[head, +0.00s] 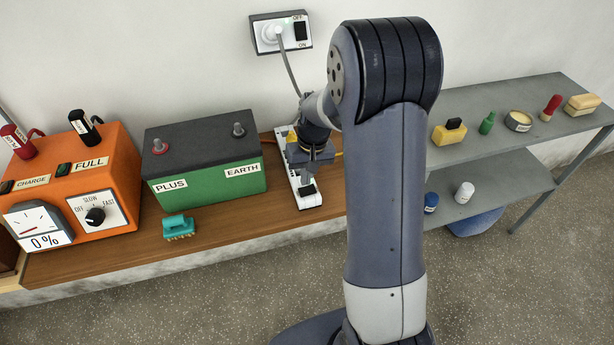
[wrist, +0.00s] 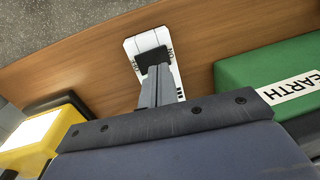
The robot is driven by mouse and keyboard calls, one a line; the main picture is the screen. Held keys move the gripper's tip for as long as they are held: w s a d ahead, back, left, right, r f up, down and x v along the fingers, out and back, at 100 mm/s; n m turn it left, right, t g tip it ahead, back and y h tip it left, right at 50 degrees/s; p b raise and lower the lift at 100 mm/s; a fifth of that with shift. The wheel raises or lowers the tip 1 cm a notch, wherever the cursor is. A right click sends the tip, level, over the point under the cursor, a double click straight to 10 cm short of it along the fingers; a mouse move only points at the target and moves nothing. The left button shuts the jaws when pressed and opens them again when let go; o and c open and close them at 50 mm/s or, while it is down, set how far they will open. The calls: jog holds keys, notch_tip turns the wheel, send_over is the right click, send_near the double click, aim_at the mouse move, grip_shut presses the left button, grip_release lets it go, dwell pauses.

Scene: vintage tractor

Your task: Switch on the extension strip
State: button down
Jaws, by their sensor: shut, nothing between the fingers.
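The white extension strip (head: 312,201) lies lengthwise on the wooden bench, right of the green battery. Its near end, with ON and OFF lettering, also shows in the wrist view (wrist: 147,41). A black rocker switch (head: 307,190) sits near that end and shows in the wrist view (wrist: 153,52). My gripper (head: 304,177) is shut and empty, pointing down over the strip. In the wrist view its fingertips (wrist: 155,70) are right at the switch; I cannot tell whether they touch it. My gripper hides the strip's middle. I cannot tell which way the switch is set.
The green battery (head: 208,182) stands close left of the strip, with an orange charger (head: 95,165) beyond. A teal brush (head: 178,227) lies on the bench (head: 240,219). A wall socket (head: 280,33) holds a plug with a grey cable. A grey shelf (head: 475,107) stands right.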

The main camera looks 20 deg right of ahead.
aim_at(302, 192)
notch_tip(302, 192, up, 12)
jog(key=a+b, duration=0.1)
jog(key=shift+a+f, duration=0.2)
jog(key=shift+s, duration=0.1)
dwell(0.4)
